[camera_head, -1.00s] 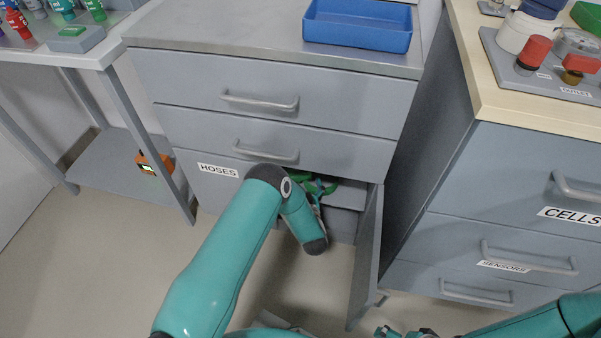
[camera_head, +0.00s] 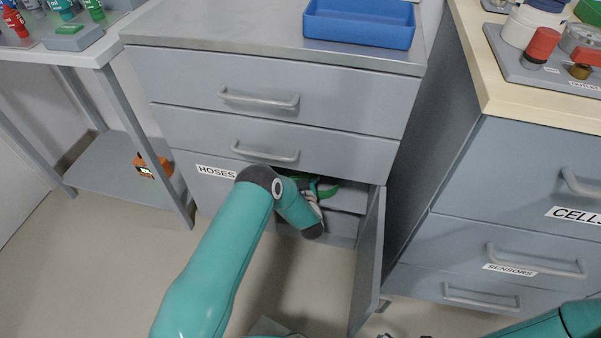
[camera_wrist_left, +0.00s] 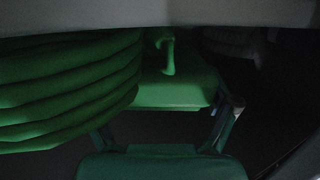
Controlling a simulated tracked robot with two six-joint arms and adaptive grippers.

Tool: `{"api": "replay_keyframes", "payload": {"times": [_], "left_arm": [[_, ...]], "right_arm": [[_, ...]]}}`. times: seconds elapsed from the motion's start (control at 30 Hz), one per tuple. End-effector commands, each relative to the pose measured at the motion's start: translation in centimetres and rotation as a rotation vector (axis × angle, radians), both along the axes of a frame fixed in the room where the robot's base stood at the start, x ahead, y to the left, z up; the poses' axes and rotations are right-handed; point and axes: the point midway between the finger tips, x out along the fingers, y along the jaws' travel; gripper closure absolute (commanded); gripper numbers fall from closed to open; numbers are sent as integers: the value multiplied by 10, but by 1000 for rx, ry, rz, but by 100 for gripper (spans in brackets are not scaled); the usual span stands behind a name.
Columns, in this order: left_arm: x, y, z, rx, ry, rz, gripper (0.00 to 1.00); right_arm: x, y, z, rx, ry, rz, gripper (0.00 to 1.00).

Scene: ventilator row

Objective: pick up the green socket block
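In the left wrist view a green block (camera_wrist_left: 178,92) with a curved green hook on top sits on a dim cabinet shelf. I take it for the green socket block; the picture is dark. My left gripper (camera_wrist_left: 168,122) is open, its fingers spread toward the near left and right of this block. I cannot tell whether they touch it. In the head view my left arm reaches into the open cabinet, and the gripper is mostly hidden behind its wrist. Only a sliver of my right gripper shows at the bottom edge, too little to tell its state.
A thick green hose coil (camera_wrist_left: 65,90) lies close left of the block. The cabinet door (camera_head: 368,262) stands open on the right, and a drawer front (camera_head: 270,135) is above the opening. A blue tray (camera_head: 358,25) stands on top. An orange device (camera_head: 150,166) lies on the left shelf.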

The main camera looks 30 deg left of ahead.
Motion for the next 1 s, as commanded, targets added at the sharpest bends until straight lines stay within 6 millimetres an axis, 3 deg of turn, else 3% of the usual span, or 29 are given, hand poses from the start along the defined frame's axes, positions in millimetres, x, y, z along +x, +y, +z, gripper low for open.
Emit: {"api": "replay_keyframes", "payload": {"times": [0.03, 0.3, 0.63, 0.97, 1.0], "left_arm": [[0, 0, 0, 0, 0, -1, 33], [1, -1, 2, 2, -4, -1, 77], [1, -1, 6, 1, -4, -2, 77], [2, -1, 43, 2, -6, -2, 77], [-4, -7, 39, 1, -1, -5, 77]], "right_arm": [[0, 0, 0, 0, 0, 0, 0], [0, 0, 0, 0, 0, 0, 0], [0, 0, 3, 0, 0, 0, 0], [0, 0, 20, 0, 0, 0, 0], [0, 0, 21, 0, 0, 0, 0]]}}
